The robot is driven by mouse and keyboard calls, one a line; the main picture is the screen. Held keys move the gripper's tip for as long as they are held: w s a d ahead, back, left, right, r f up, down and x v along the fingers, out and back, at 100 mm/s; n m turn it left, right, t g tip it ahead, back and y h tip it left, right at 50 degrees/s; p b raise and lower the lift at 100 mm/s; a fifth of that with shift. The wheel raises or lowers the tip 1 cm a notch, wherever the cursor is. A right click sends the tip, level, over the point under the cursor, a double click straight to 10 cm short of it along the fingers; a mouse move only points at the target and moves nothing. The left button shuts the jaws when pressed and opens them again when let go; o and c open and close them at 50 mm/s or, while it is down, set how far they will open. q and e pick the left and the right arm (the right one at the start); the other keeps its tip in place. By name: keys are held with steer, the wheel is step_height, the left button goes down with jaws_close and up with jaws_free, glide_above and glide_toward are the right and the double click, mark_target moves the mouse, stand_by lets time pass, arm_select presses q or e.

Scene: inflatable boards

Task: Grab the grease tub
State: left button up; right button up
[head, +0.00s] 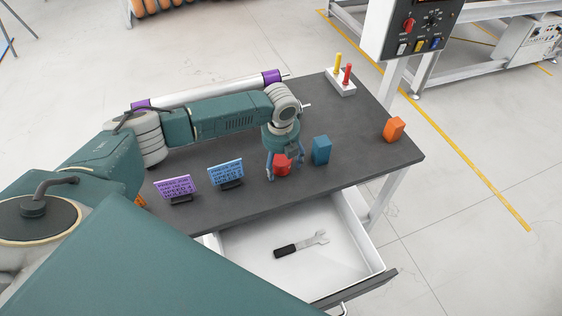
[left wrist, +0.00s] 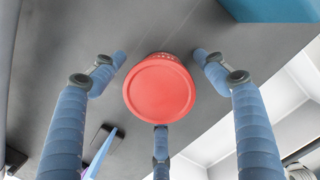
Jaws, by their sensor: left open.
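The grease tub, a red round tub (head: 282,166), stands on the dark table near its front edge. In the left wrist view its flat red lid (left wrist: 160,90) faces the camera, near the middle. My left gripper (head: 284,169) points down over the tub with its blue fingers spread around it. In the left wrist view two fingers stand off to the left and right with visible gaps. A third finger comes up from below, close to the lid's lower edge; I cannot tell whether it touches. My right gripper is not in view.
A blue box (head: 321,150) stands just right of the tub. A blue sign (head: 226,173) and a purple sign (head: 175,188) stand to the left. An orange block (head: 394,129) is at the right edge. An open drawer (head: 351,240) below holds a wrench (head: 301,244).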

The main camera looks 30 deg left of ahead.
arm_select(q)
steer(key=c, duration=1.3)
steer(key=shift+r, duration=0.15)
